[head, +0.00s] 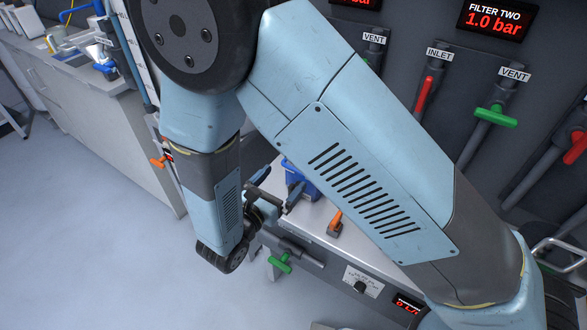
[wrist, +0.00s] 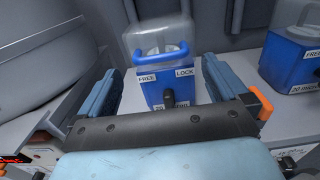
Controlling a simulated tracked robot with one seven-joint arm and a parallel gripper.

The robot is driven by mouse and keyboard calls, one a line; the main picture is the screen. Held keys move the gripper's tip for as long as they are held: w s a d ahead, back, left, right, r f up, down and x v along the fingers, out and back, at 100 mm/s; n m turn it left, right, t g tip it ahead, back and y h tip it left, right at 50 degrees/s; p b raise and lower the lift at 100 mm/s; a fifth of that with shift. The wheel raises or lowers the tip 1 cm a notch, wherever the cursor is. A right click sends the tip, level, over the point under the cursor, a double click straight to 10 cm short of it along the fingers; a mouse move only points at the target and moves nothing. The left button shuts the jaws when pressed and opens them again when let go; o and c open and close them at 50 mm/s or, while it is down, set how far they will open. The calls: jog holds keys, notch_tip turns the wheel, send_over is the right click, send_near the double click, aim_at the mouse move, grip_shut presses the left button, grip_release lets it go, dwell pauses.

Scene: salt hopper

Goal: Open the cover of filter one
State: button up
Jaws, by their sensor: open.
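A blue housing (wrist: 166,88) with a clear dome (wrist: 155,25), a raised blue handle (wrist: 160,54) and a black lever (wrist: 168,98) stands ahead in the wrist view. Its front reads FREE on the left and LOCK on the right, with the lever between them. My gripper (wrist: 158,72) is open, one finger on each side of the housing, with nothing gripped. Contact cannot be told. In the head view my gripper (head: 279,192) is beside a partly hidden blue housing (head: 304,180) on the bench. No FILTER ONE label is readable.
A second blue housing (wrist: 294,60) stands to the right. A large grey rounded vessel (wrist: 40,45) is close on the left. Red INLET (head: 424,97) and green VENT (head: 495,116) handles stick out from the wall panel.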

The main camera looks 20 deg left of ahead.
aim_at(291, 169)
jog(key=shift+x, duration=2.8)
jog(key=shift+c, duration=0.5)
jog(key=c, duration=1.4)
jog(key=shift+a, duration=0.1)
